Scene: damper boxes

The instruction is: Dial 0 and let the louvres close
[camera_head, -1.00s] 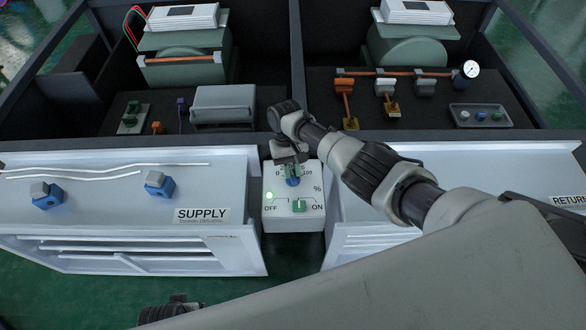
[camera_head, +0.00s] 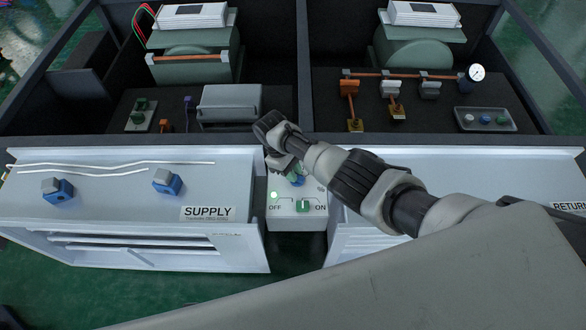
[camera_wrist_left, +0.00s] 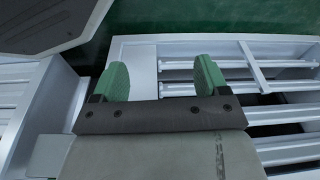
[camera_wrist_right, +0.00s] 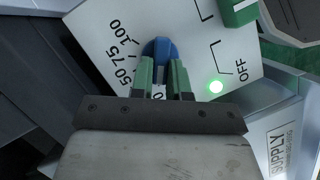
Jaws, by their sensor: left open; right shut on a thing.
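The white control box (camera_head: 285,218) stands between the two louvred boxes. My right gripper (camera_wrist_right: 163,75) is shut on the blue dial knob (camera_wrist_right: 158,48) on its top. In the right wrist view the marks 50, 75 and 100 lie left of the knob, and a 0 shows between the fingers. The fingers hide part of the knob, so I cannot read its pointer. A green lamp (camera_wrist_right: 215,87) is lit beside OFF. The supply box (camera_head: 110,205) has slats (camera_head: 140,246) with dark gaps. My left gripper (camera_wrist_left: 162,80) is open and empty, above louvres (camera_wrist_left: 235,88) with dark gaps.
A green switch (camera_head: 303,206) sits between OFF and ON on the control box. The return box (camera_head: 500,165) is at right, partly behind my right arm. Two blue-and-grey clips (camera_head: 58,190) and white strips lie on the supply box. Dark bays with equipment are behind.

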